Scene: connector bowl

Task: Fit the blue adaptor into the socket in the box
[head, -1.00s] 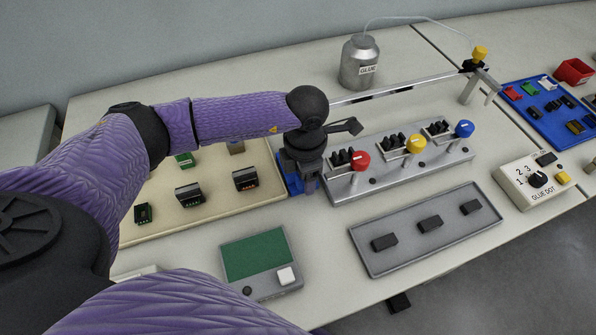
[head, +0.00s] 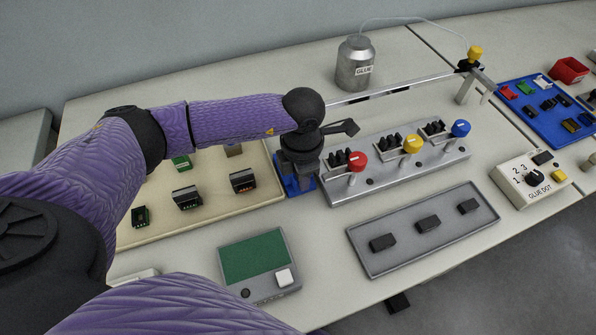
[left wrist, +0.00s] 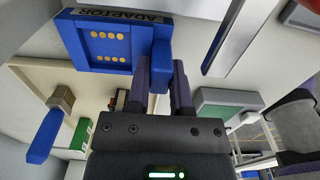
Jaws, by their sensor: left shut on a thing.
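The blue block labelled ADAPTOR (left wrist: 82,45), with rows of gold contacts, stands at the right edge of the cream tray; in the head view its blue base (head: 291,187) shows under my gripper. My left gripper (head: 299,180) points down onto it and hides most of it. In the left wrist view its fingers (left wrist: 170,85) are shut around a blue upright piece at the block's side. I cannot tell where that piece ends and the rest of the block begins. My right gripper is not in view.
The cream tray (head: 200,222) holds several connectors. Close on the right stands a grey panel (head: 390,175) with red, yellow and blue knobs. A grey tray (head: 365,262) with black parts and a green-topped box (head: 255,258) lie in front. A glue can (head: 353,65) stands behind.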

